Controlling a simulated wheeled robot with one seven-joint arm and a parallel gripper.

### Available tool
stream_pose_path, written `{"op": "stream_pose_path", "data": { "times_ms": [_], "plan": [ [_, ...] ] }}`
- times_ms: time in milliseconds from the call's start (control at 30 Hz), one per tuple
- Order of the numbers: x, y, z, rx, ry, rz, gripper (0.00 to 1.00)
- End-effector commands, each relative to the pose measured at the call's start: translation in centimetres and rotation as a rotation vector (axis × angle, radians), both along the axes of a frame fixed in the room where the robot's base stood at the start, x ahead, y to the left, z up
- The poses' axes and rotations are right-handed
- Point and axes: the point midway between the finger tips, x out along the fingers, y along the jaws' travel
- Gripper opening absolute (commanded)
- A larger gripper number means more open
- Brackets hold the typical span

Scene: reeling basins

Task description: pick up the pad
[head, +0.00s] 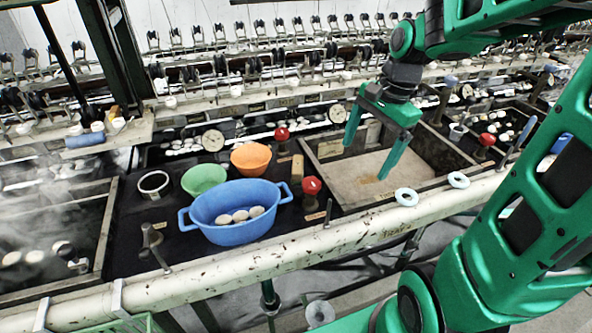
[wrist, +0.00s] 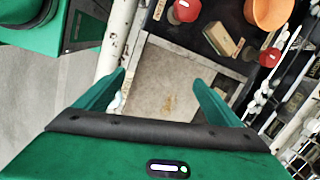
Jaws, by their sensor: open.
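A tan rectangular block (head: 298,172), which may be the pad, lies on the dark bench between the orange bowl and the open basin. It also shows in the wrist view (wrist: 221,39), up and to the right of my fingers. A small flat brown patch (head: 368,180) shows on the pale basin floor; I cannot tell whether it is an object or a stain. My gripper (head: 366,160) is open and empty above the basin, to the right of the block. In the wrist view its fingers (wrist: 160,76) stand apart with only the basin floor between them.
The wooden-edged basin (head: 326,196) lies below my gripper. Red knobs (head: 312,186) stand near the block. An orange bowl (head: 251,158), a green bowl (head: 203,179) and a blue tub (head: 232,226) with cocoons are left. A pale pipe (head: 300,248) runs along the front.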

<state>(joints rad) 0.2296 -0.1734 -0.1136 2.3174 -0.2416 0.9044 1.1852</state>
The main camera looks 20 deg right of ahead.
Motion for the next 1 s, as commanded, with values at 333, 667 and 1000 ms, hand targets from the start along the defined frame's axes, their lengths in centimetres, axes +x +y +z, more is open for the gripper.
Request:
{"op": "stream_pose_path", "data": {
  "times_ms": [333,667,1000],
  "plan": [
    [9.3,6.1,-0.8,0.221,0.068,-0.443,0.88],
    [11.8,8.9,-1.7,0.306,0.125,-0.597,0.88],
    [12.5,10.4,-5.8,0.307,0.124,-0.599,0.88]
  ]
}}
